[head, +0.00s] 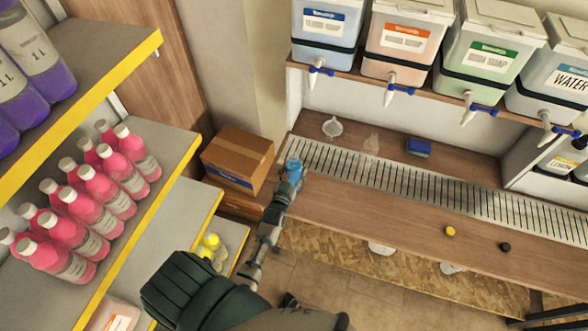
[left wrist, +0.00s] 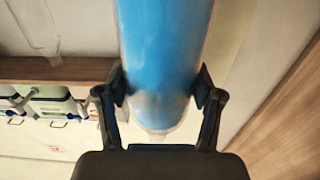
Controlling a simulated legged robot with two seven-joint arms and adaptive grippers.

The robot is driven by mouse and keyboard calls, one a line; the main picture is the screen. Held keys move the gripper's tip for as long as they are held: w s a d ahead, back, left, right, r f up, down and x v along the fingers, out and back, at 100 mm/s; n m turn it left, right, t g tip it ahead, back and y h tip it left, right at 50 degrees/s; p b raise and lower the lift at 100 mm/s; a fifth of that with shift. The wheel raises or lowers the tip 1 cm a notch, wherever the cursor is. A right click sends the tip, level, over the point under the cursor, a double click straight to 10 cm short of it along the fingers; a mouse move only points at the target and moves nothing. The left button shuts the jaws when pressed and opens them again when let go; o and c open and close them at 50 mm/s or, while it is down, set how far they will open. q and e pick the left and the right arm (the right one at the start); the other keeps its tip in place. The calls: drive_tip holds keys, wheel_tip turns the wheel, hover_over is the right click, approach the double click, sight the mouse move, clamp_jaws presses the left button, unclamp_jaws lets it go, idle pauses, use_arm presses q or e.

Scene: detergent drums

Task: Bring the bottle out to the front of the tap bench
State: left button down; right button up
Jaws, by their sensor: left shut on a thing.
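The blue bottle (head: 293,168) is at the left end of the tap bench (head: 370,215), by the end of its slotted drain grille. In the left wrist view the bottle (left wrist: 160,50) fills the middle, with a paler end between the fingers. My left gripper (head: 290,178) is shut on it, one finger on each side; the fingers also show in the left wrist view (left wrist: 160,88). I cannot tell whether the bottle touches the bench. My right gripper is not in view.
Dispenser tanks with blue-handled taps (head: 468,105) stand above the bench. A clear funnel (head: 332,127), a blue sponge (head: 418,147), a yellow cap (head: 450,231) and a black cap (head: 505,247) lie on the bench. A cardboard box (head: 238,158) and shelves of pink bottles (head: 95,195) are left.

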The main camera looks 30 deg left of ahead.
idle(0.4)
use_arm(q)
drive_tip(key=shift+c, duration=0.4)
unclamp_jaws()
drive_tip(key=shift+s+f, duration=0.1)
drive_tip(key=shift+s+d, duration=0.15)
drive_tip(key=shift+s, duration=0.2)
drive_tip(key=v, duration=1.1)
